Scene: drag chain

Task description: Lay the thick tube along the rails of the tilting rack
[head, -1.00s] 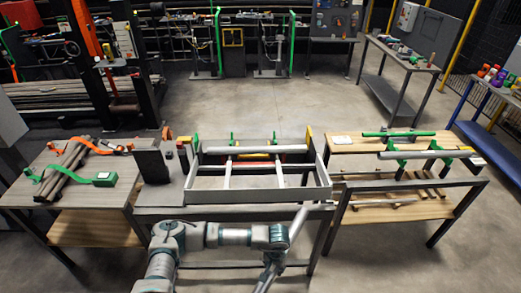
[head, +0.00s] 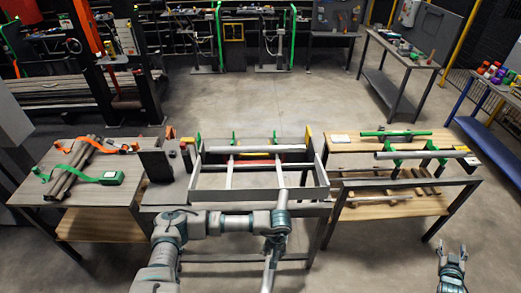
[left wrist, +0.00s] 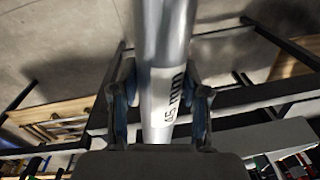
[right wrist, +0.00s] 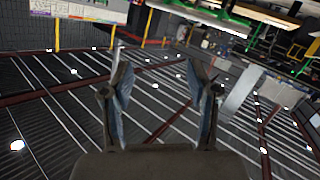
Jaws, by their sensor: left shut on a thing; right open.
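The tilting rack (head: 255,194) is a shallow grey frame with two pale rails (head: 229,172) on the middle table. My left gripper (head: 276,243) is in front of it, shut on a thick grey tube (head: 269,275). In the left wrist view the tube (left wrist: 163,40) lies between both fingers, with a white label reading in mm. In the head view the tube points steeply up toward the rack's front edge; whether it touches that edge I cannot tell. My right gripper (head: 452,258) is open and empty at the lower right, over the floor, and its fingers show apart in the right wrist view (right wrist: 160,95).
The right table holds a stand with green supports, a grey tube (head: 422,154) and a green tube (head: 396,133). Bars lie on its lower shelf (head: 390,205). Floor behind the tables is clear.

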